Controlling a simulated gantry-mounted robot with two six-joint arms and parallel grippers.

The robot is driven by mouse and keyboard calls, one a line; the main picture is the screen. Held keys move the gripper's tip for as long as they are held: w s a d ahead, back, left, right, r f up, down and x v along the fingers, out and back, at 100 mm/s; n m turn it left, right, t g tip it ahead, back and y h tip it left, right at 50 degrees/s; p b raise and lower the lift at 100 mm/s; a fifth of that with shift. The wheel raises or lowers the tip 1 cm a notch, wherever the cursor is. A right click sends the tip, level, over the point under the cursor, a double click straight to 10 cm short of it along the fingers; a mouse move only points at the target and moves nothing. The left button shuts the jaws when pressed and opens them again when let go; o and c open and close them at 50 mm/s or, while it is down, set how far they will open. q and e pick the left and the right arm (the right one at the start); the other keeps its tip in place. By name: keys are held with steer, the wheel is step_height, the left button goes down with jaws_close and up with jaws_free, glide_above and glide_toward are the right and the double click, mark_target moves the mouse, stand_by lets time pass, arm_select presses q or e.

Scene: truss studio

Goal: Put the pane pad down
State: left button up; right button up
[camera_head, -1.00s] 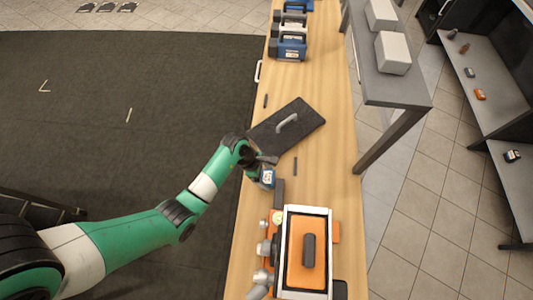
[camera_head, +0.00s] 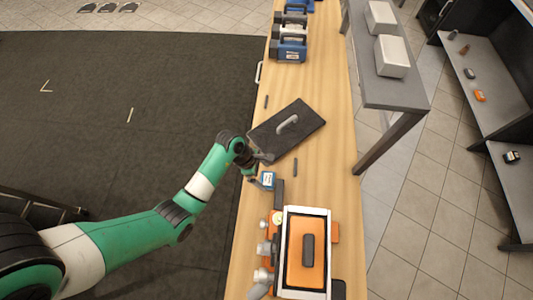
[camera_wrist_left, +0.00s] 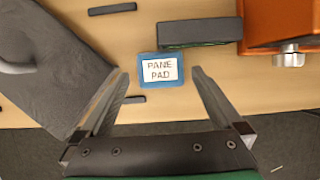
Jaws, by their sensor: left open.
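The pane pad (camera_head: 268,180) is a small blue block with a white label on the wooden bench, near its left edge. In the left wrist view the pad (camera_wrist_left: 160,83) lies flat, and its label reads "PANE PAD". My left gripper (camera_head: 262,167) is open and empty, just beyond the pad in the head view. In the left wrist view its fingers (camera_wrist_left: 158,74) spread to either side of the pad, with gaps between them and it. My right gripper is not in view.
A dark board with a grey handle (camera_head: 287,128) lies beyond the pad. A dark block (camera_head: 279,190) sits close to the pad's right. An orange-and-white case (camera_head: 328,250) stands nearer. Small dark bars (camera_head: 295,167) lie on the bench. A grey shelf (camera_head: 395,95) stands to the right.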

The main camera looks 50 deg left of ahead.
arm_select(q)
steer(key=p+v, duration=0.2)
steer(key=v, duration=0.6)
steer(key=shift+r, duration=0.35)
steer(key=shift+a, duration=0.1)
